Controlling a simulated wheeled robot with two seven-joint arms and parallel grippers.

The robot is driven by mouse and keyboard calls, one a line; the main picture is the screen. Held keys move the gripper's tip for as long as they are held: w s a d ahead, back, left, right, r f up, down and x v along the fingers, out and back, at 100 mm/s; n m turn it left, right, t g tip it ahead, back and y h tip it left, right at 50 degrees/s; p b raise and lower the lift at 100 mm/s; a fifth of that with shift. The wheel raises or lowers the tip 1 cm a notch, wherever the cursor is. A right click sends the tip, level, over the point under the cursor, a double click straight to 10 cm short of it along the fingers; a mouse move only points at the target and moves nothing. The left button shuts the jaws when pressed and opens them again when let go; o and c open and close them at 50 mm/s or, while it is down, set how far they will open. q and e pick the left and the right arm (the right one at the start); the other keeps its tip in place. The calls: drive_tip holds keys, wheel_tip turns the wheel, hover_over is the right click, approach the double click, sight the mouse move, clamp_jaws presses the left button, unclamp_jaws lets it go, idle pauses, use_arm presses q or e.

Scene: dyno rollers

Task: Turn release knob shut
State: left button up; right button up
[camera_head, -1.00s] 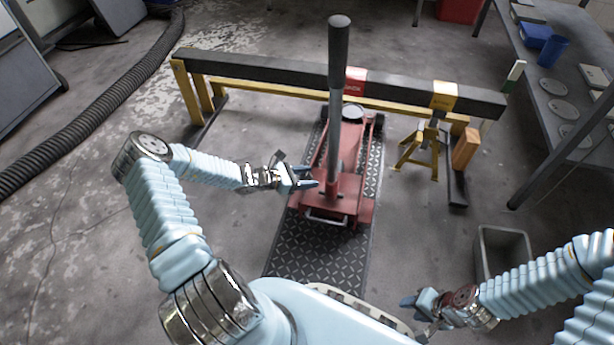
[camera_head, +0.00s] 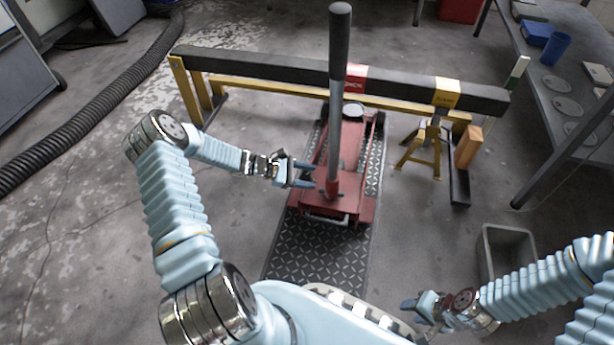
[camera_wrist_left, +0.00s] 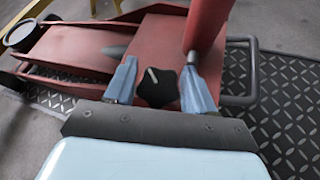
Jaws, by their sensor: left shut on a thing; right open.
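The red floor jack (camera_head: 313,203) stands on a dark tread plate with its long handle (camera_head: 334,130) upright. The release knob (camera_wrist_left: 157,88) is black with a white pointer line; in the left wrist view the line leans slightly left of straight up. My left gripper (camera_head: 309,174) is at the left side of the jack, beside the handle's base. In the left wrist view its two blue fingers (camera_wrist_left: 160,92) are on either side of the knob, shut on it. The head view does not show the knob clearly. My right gripper (camera_head: 417,308) is open and empty, low at the right, away from the jack.
A black beam (camera_head: 270,66) on yellow stands crosses behind the jack. A yellow jack stand (camera_head: 422,155) is to its right. A grey bin (camera_head: 507,250) stands near my right arm. A bench (camera_head: 548,95) is at far right.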

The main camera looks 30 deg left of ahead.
use_arm(q)
drive_tip(key=shift+m+g, duration=0.3)
drive_tip(key=shift+m, duration=0.3)
drive_tip(key=o, duration=0.9)
drive_tip(key=shift+o, duration=0.2)
drive_tip(key=p+v, duration=0.1)
drive_tip(key=v, duration=1.2)
drive_tip(key=shift+s+a+r+p, duration=0.15)
drive_tip(key=shift+a+r+p, duration=0.05)
drive_tip(key=shift+a+p, duration=0.2)
